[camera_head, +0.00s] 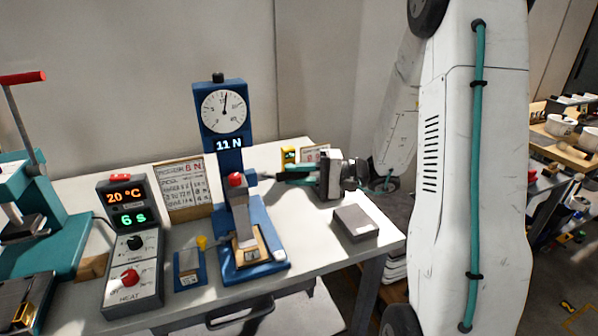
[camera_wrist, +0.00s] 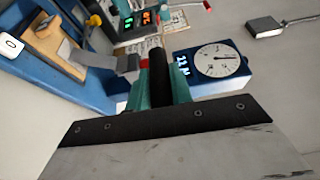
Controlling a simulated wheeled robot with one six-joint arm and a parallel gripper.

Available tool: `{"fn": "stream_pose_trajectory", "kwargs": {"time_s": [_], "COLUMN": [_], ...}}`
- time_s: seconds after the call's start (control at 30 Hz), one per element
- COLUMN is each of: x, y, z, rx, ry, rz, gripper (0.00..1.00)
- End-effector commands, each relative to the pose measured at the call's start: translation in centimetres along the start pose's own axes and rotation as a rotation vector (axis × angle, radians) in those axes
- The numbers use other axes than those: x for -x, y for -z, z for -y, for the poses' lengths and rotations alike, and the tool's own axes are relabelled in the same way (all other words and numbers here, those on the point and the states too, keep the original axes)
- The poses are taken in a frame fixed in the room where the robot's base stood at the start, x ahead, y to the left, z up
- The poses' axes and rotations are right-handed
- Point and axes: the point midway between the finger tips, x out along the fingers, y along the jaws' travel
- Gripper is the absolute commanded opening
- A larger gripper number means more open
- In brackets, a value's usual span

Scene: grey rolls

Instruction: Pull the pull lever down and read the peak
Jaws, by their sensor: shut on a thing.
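The blue pull tester (camera_head: 219,150) stands upright on the bench, with a round white dial (camera_head: 224,111) and a display (camera_head: 229,145) reading 11 N. The dial needle points roughly upward in the head view. My gripper (camera_head: 268,176) reaches in from the right beside the tester's column. In the wrist view its teal fingers (camera_wrist: 160,88) are shut on the black pull lever (camera_wrist: 158,70). A red knob (camera_head: 236,180) shows in front of the column. Below it a grey strip (camera_head: 243,222) rises from a tan block (camera_head: 247,252) on the blue base.
A heater box (camera_head: 133,248) left of the tester shows 20 °C and 6 s. A written card (camera_head: 183,188) stands behind it. A small blue holder (camera_head: 190,268) sits between. A teal press (camera_head: 45,225) is at far left, a grey box (camera_head: 356,223) at right.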

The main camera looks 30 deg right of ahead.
Motion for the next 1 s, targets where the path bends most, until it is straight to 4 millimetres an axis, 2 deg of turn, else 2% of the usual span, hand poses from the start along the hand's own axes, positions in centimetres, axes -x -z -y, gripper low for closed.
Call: {"fn": "stream_pose_trajectory", "kwargs": {"time_s": [0.27,0.3,0.37,0.7,0.77,1.0], "x": [0.0,0.0,0.0,0.5,1.2,5.2], "y": [0.2,0.2,0.2,0.2,0.2,0.3], "z": [-0.3,-0.3,-0.3,-0.1,-0.1,-0.1], "rx": [-0.003,-0.003,-0.003,-0.001,-0.001,-0.002], "ry": [-0.006,-0.006,-0.007,-0.004,-0.003,-0.004], "rz": [-0.006,-0.006,-0.006,-0.006,-0.007,-0.01], "gripper": [0.0,0.27,0.43,0.43,0.43,0.43]}}
